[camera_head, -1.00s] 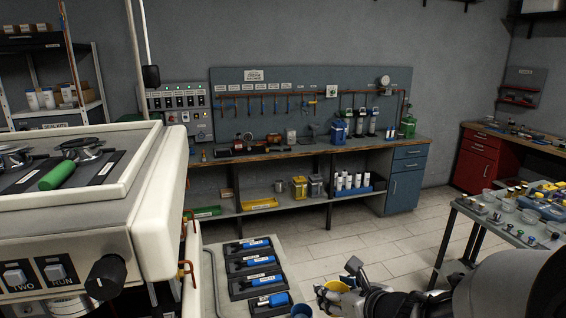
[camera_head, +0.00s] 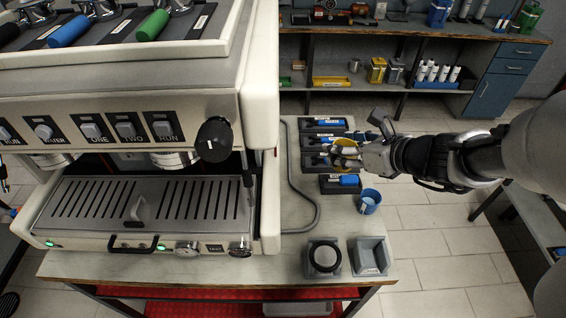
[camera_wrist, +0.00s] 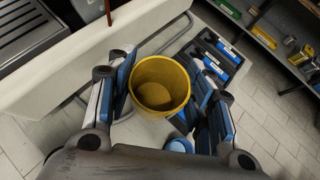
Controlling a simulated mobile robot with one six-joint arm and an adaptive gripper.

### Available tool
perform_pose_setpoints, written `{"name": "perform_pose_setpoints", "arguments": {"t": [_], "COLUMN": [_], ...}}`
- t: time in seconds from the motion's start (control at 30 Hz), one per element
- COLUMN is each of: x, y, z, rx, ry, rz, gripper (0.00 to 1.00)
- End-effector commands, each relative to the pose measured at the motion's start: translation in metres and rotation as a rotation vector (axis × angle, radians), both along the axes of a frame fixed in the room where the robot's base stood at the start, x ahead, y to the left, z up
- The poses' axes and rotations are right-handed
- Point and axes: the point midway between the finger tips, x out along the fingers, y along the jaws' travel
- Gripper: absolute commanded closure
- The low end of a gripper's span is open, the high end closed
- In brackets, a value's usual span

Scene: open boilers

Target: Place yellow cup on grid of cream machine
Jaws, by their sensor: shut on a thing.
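The yellow cup (camera_wrist: 158,86) is held upright between the blue pads of my gripper (camera_wrist: 162,104) in the wrist view. In the head view the yellow cup (camera_head: 346,150) shows small, with my gripper (camera_head: 352,148) shut around it. They are to the right of the cream machine (camera_head: 262,110), above the bench. The cup looks empty inside. The grid (camera_head: 190,199) is the slotted drip tray low at the machine's front. A corner of the grid (camera_wrist: 18,28) shows at the wrist view's upper left.
A blue cup (camera_head: 369,201) stands on the bench, with black trays holding blue-handled tools (camera_head: 340,184) behind it. A grey hose (camera_head: 308,208) runs beside the machine. A round tamper stand (camera_head: 325,258) and a grey box (camera_head: 372,257) are at the front. Most of the grid is clear.

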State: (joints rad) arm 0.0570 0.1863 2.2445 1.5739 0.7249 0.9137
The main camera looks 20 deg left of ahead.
Motion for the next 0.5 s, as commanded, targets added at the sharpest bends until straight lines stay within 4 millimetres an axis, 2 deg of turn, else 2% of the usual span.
{"name": "perform_pose_setpoints", "arguments": {"t": [0.07,0.17,0.5], "x": [0.000,0.000,-0.001], "y": [0.000,0.000,-0.001], "z": [-0.003,-0.017,-0.109], "rx": [0.000,0.001,0.002], "ry": [0.000,0.003,0.006], "rz": [0.001,-0.001,-0.003], "gripper": [0.80,0.80,0.80]}}
